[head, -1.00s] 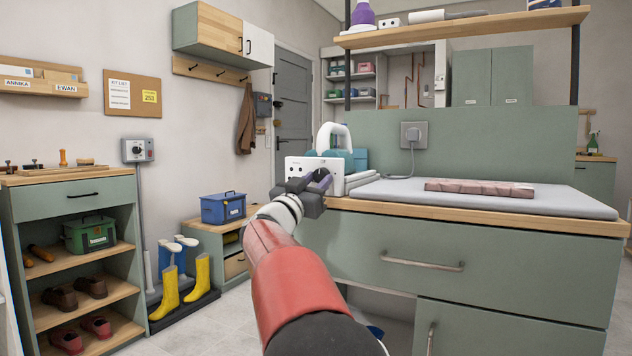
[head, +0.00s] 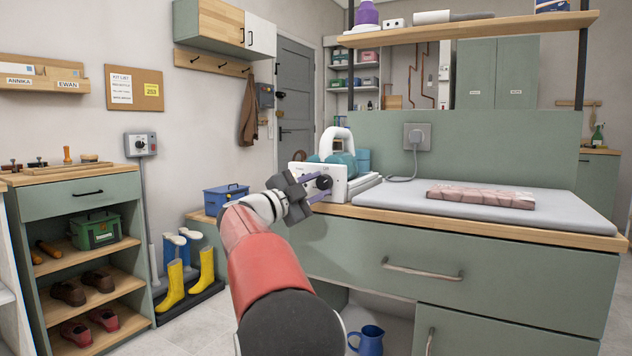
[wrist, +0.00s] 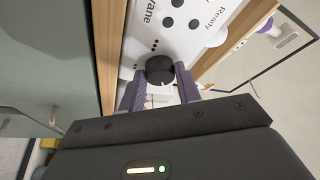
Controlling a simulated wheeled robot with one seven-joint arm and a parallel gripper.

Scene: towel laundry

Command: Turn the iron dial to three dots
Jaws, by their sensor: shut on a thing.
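The iron (head: 336,142) stands at the left end of the worktop, with a white handle and teal body. Its white front panel (head: 340,187) faces my arm. The round black dial (head: 324,182) is on that panel; it also shows in the wrist view (wrist: 160,69). My gripper (wrist: 160,84) has its purple fingers on either side of the dial, shut on it. Groups of small dots are printed beside the dial, along with "Ready" and large black spots. A pale mark shows at the dial's near edge; which dots it points to I cannot tell.
A folded pinkish cloth (head: 480,196) lies on the grey ironing pad (head: 400,196). A cord runs to a wall socket (head: 417,136). A blue box (head: 226,198) is on the low bench at left. A blue jug (head: 367,340) stands on the floor below.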

